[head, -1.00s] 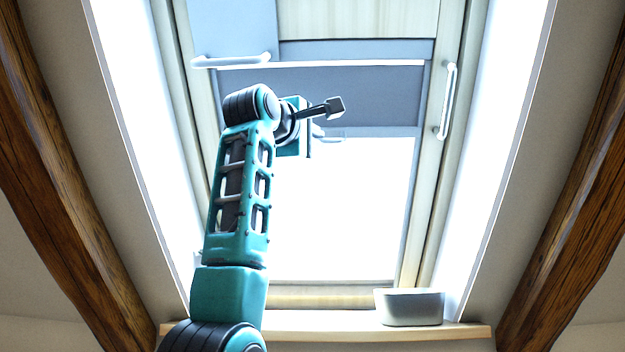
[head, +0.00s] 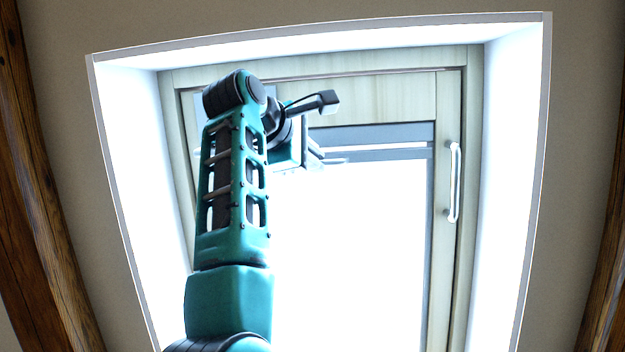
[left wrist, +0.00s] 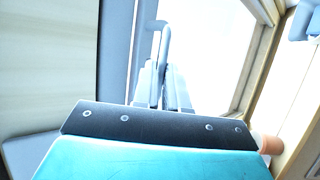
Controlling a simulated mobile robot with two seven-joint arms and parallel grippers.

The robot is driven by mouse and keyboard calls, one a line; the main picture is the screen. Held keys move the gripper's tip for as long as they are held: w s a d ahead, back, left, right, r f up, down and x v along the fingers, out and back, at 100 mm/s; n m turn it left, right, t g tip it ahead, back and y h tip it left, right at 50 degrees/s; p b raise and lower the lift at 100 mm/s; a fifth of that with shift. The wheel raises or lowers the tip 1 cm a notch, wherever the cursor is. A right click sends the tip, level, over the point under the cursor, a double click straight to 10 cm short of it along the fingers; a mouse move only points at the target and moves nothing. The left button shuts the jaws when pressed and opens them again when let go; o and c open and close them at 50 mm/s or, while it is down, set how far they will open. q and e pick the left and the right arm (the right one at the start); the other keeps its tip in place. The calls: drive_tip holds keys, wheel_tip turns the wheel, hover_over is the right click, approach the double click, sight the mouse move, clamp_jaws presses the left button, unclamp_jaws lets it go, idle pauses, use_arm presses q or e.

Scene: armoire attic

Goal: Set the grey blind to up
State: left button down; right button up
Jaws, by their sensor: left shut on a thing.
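The grey blind (head: 390,155) shows in the head view as a thin strip just below the top bar of the skylight frame. The bright pane below it is uncovered. My left gripper (head: 318,154) is at the blind's lower edge, left of the pane's middle. In the left wrist view the fingers (left wrist: 160,88) are shut on the blind's curved pull handle (left wrist: 164,42). My arm hides the left part of the blind in the head view. My right gripper is not in view.
A white upright handle (head: 453,182) is on the right side of the pale wooden window frame (head: 447,100). White recess walls (head: 510,150) enclose the window. Dark wooden beams (head: 35,200) run along both sides.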

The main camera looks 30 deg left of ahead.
use_arm(q)
drive_tip(key=shift+s+r, duration=0.2)
drive_tip(key=shift+r, duration=0.05)
drive_tip(key=c, duration=1.2)
unclamp_jaws()
drive_tip(key=shift+d, duration=0.15)
drive_tip(key=shift+o, duration=0.2)
drive_tip(key=shift+w+f, duration=0.1)
drive_tip(key=s+f+b, duration=0.2)
drive_tip(key=s+b, duration=0.1)
drive_tip(key=s, duration=0.9)
drive_tip(key=shift+s+d+b, duration=0.3)
drive_tip(key=shift+s+b, duration=0.05)
drive_tip(key=shift+s, duration=0.05)
drive_tip(key=shift+f, duration=0.1)
